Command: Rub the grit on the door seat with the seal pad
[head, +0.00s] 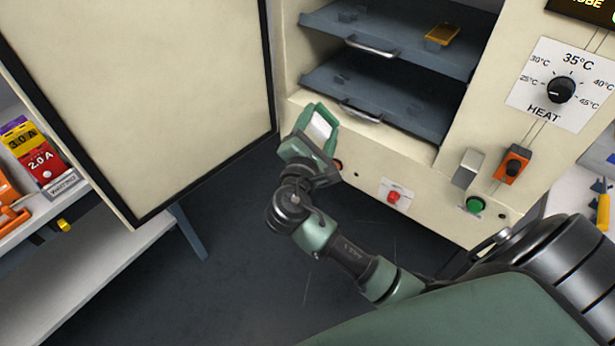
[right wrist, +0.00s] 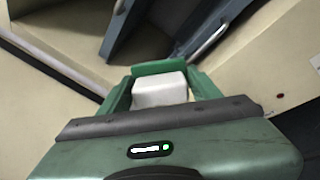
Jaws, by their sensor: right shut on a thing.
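My right gripper (head: 321,122) is shut on the white seal pad (head: 319,127), in front of the cabinet's lower left front. In the right wrist view the pad (right wrist: 160,90) is a white block between the green fingers. The cream door seat (head: 293,108) is the front face around the cabinet opening; the gripper hides part of it. I cannot tell whether the pad touches it. The door (head: 150,90) stands wide open at the left, with a dark edge strip. I cannot clearly make out grit; a small dark spot (right wrist: 281,97) shows on the cream face in the wrist view.
Dark shelves (head: 385,88) with handles stick forward in the cabinet; an orange item (head: 442,35) lies on the upper one. A heat dial (head: 561,90), an orange switch (head: 515,163) and red (head: 393,197) and green (head: 475,205) buttons are at right. A side bench (head: 90,262) stands left.

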